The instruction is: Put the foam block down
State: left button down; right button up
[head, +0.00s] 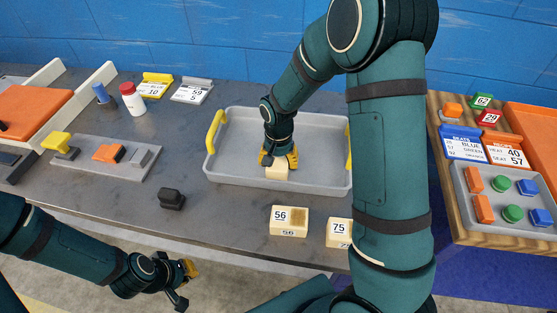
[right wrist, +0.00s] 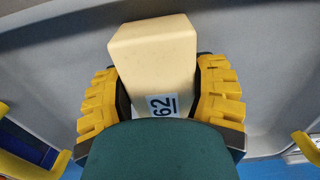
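I cannot tell whether the block touches the tray floor. My left gripper (head: 184,279) is off the table's front edge at lower left, empty; its finger opening is too small to judge.
Two more foam blocks, marked 56 (head: 289,222) and 75 (head: 339,232), lie in front of the tray. A black block (head: 172,199) is left of them. The tray has yellow handles (head: 215,131). A board of coloured pieces (head: 505,200) stands at right.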

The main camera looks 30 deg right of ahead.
aim_at(278, 159)
jog(key=o, duration=0.5)
jog(key=shift+r, duration=0.3)
notch_tip(278, 159, up, 12)
jog(key=p, duration=0.3)
jog(key=shift+f, duration=0.1)
